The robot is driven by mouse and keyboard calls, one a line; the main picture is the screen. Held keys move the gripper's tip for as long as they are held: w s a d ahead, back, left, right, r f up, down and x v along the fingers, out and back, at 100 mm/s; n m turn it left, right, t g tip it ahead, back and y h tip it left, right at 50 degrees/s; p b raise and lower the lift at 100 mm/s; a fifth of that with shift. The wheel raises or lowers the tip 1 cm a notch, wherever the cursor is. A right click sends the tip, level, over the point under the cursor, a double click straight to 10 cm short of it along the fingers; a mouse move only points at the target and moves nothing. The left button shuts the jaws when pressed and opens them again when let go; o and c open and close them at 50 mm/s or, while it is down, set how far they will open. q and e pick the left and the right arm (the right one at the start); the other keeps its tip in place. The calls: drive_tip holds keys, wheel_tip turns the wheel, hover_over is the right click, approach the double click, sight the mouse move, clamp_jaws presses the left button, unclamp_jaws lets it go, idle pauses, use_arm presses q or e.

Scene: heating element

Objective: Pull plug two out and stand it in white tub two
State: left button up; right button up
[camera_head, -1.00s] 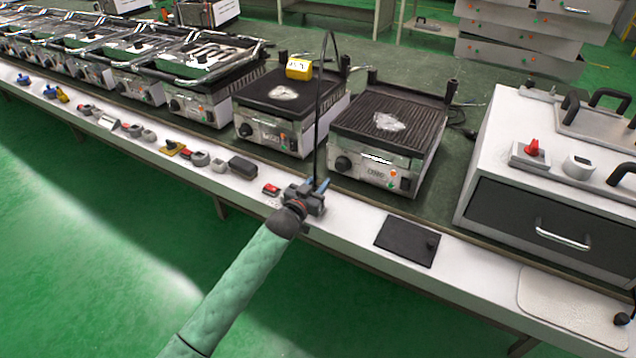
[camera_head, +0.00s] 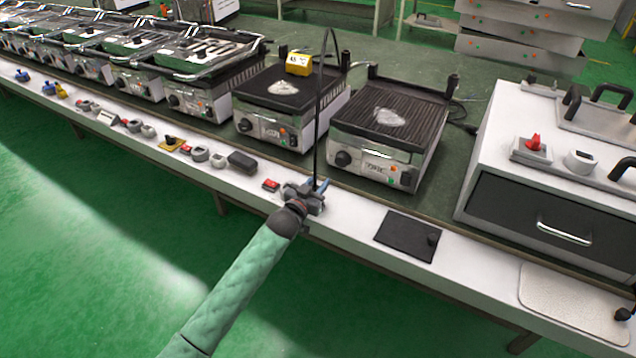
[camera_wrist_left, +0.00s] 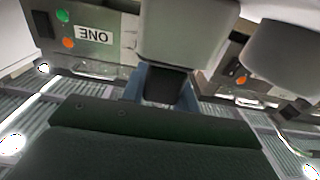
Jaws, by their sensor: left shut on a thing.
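My left gripper (camera_head: 308,193) is at the white front ledge, below the gap between the two nearest grills. It is shut on a dark piece (camera_wrist_left: 165,88), which shows between its blue fingertips in the left wrist view. This looks like a plug, but its number cannot be read. A thin black cable (camera_head: 317,120) rises steeply from the gripper and bends over at the top. I cannot pick out white tub two for certain. Pale blocks (camera_wrist_left: 186,32) fill the upper middle of the left wrist view, and I cannot tell what they are. My right gripper is not in view.
The nearest grill (camera_head: 392,125) and its left neighbour (camera_head: 290,105) stand behind the ledge. A yellow block (camera_head: 299,64) sits on the left one. A red item (camera_head: 271,185) and a dark block (camera_head: 242,162) lie left of my gripper. A black plate (camera_head: 407,237) lies to its right.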

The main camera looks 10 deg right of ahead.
use_arm(q)
drive_tip(key=shift+f, duration=0.55)
drive_tip(key=o, duration=1)
drive_tip(key=shift+o, duration=0.2)
drive_tip(key=v, duration=0.7)
drive_tip(key=shift+s+a+b, duration=0.25)
drive_tip(key=shift+s+b, duration=0.05)
